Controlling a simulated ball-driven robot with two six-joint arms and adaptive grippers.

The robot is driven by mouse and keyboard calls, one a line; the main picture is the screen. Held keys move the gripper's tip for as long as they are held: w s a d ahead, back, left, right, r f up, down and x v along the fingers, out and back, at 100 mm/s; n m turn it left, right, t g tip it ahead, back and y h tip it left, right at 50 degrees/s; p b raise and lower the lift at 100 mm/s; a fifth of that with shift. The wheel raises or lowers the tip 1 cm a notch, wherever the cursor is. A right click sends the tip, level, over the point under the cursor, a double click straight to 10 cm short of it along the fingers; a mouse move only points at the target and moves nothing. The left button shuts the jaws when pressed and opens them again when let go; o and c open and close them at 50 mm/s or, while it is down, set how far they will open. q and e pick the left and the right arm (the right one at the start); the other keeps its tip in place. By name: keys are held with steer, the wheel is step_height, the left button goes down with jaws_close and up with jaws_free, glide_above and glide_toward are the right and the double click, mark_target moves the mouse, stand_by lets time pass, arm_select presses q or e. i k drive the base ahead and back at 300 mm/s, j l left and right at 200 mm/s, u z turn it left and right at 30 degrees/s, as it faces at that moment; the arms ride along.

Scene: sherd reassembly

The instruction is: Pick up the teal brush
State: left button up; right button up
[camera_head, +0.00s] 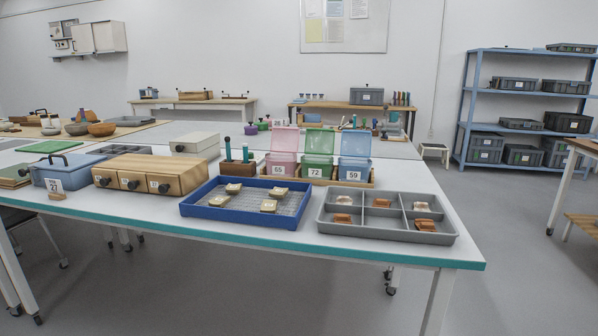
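Teal upright tools stand in a small wooden holder (237,168) near the middle of the table, behind the blue tray. One slim teal handle (228,148) is at the left of the holder and another teal handle (246,153) is at its right. They are too small to tell which is the teal brush; the lower ends are hidden in the holder. Neither of my grippers is in view.
A blue tray (189,207) with several sherds and a grey divided tray (388,235) stand in front. Pink, green and blue lidded bins (355,174) stand to the right, a wooden drawer box (150,166) to the left. The table's front left strip is clear.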

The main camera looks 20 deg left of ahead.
mark_target(227, 140)
steer(key=i+j, duration=0.15)
steer(key=j, duration=0.2)
steer(key=i+j+z, duration=0.1)
steer(key=j, duration=0.2)
steer(key=i+j+z, duration=0.1)
steer(key=j, duration=0.25)
steer(key=i+j, duration=0.2)
steer(key=j, duration=0.2)
steer(key=i+j+z, duration=0.1)
steer(key=j, duration=0.25)
steer(key=i, duration=0.05)
